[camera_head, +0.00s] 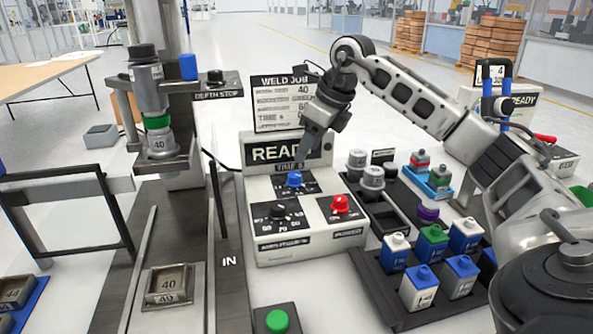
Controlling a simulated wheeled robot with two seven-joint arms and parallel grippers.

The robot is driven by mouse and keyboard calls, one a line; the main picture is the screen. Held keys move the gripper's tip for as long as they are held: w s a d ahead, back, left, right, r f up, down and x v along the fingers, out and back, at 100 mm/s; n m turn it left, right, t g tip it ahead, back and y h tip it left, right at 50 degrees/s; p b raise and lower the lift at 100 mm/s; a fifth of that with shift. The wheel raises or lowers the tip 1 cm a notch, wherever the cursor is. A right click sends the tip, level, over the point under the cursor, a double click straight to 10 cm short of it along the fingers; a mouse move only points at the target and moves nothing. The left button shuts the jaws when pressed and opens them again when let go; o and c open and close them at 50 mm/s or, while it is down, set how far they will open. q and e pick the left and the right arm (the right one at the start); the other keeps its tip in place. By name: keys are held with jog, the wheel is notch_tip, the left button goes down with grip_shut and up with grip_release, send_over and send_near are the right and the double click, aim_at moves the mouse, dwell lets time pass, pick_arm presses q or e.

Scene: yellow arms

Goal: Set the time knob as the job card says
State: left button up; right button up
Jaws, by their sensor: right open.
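The weld job card (275,97) stands behind the control box. Its rows show 40, what looks like 60, and a "TIME s" row whose value I cannot read. The control box (262,233) has a READY display (268,152) and three knobs. The blue knob (294,180) sits under a "TIME s" label; its setting is too small to read. A black knob (278,212) is at lower left and a red knob (340,204) at right. My right gripper (301,160) points down, open, just above the blue knob, apparently apart from it. My left gripper is out of view.
A press with a marked 40 weight (159,142) stands left, beside a depth stop (216,80). A green button (277,321) is in front. A black tray (375,285) of several capped containers lies right of the box, below my right arm.

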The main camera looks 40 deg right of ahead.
aim_at(295, 174)
jog(key=x, duration=0.7)
jog(key=shift+w+f, duration=0.1)
jog(key=shift+f, duration=0.05)
jog(key=c, duration=1)
